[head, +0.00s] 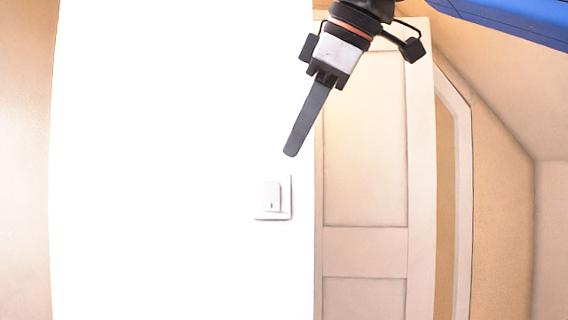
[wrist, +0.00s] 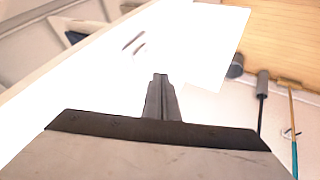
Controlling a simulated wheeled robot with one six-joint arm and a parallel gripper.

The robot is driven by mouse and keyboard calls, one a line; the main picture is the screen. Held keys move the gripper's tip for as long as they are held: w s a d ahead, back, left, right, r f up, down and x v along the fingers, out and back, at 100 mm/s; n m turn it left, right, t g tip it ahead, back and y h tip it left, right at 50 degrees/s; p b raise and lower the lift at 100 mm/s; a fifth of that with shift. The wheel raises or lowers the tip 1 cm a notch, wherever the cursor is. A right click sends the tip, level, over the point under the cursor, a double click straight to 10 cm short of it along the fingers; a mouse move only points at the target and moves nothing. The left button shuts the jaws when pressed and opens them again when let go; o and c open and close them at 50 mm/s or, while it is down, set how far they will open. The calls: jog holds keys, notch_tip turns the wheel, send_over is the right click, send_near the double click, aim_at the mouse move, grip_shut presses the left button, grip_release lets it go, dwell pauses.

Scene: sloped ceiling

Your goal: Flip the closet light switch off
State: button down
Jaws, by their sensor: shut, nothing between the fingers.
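The light switch (head: 272,198) is a white rocker in a square white plate on a bright white wall, in the head view. In the wrist view my gripper (wrist: 160,78) points at a glaring white surface. Two thin dark marks show there; I cannot tell whether they are the switch.
A cream panelled door (head: 365,140) stands just right of the switch, with a door frame (head: 463,180) and sloped ceiling beyond. The wrist view shows a wooden surface (wrist: 285,35) and a dark-handled tool (wrist: 262,90) at right. The wall around the switch is clear.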

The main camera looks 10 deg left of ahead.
aim_at(266, 188)
jog(key=x, duration=0.3)
jog(key=w+x, duration=0.1)
jog(key=x, duration=0.3)
jog(key=w+r+x, duration=0.1)
jog(key=x, duration=0.2)
jog(key=shift+w+a+f, duration=0.1)
jog(key=shift+a+f, duration=0.05)
jog(key=shift+f, duration=0.1)
jog(key=shift+w+a+r, duration=0.15)
jog(key=shift+w, duration=0.6)
jog(key=shift+w, duration=0.1)
jog(key=shift+w+a+r, duration=0.1)
jog(key=shift+w, duration=0.15)
jog(key=shift+s, duration=0.1)
jog(key=shift+r, duration=0.75)
